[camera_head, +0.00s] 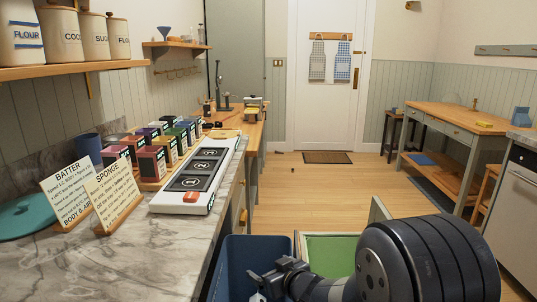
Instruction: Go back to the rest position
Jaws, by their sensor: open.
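My gripper (264,284) is at the bottom of the picture, in front of the blue bin (232,250). It is open, and I see nothing held in it. Its lower part is cut off by the picture's bottom edge. My arm's large dark joint fills the lower right and hides part of the floor and the bins.
A marble counter (130,255) on the left holds two recipe cards (72,190), several small boxes and a long white panel (200,175). A green-lined bin (330,250) stands by the blue one. A wooden table (465,118) is at right. The middle floor is mostly clear.

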